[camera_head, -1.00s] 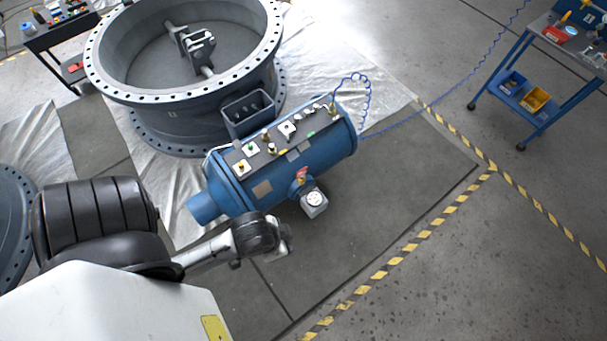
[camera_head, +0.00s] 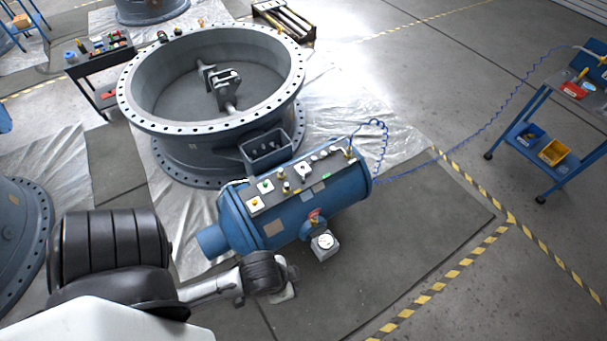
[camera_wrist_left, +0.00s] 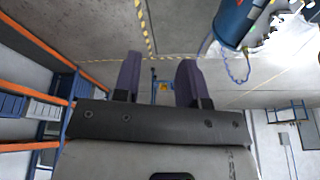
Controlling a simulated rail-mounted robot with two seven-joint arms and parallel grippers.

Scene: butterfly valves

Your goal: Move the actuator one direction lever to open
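The blue cylindrical actuator (camera_head: 300,205) lies beside the large grey valve ring (camera_head: 215,150) in the head view. Its top panel (camera_head: 290,185) carries several small knobs, buttons and fittings; they are too small to tell which is the direction lever or how it is set. A red handle (camera_head: 315,216) and a round gauge (camera_head: 325,241) are on its front side. My left gripper (camera_head: 287,277) is near the actuator's front, below the gauge in the picture, and apart from it. In the left wrist view its two fingers (camera_wrist_left: 158,82) stand apart with nothing between them. My right gripper is out of view.
A coiled blue hose (camera_head: 378,140) runs from the actuator toward a blue cart (camera_head: 545,135) at the right. A tool table (camera_head: 95,60) stands at the upper left. Another flanged grey part (camera_head: 20,235) is at the left edge. The dark mat right of the actuator is clear.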

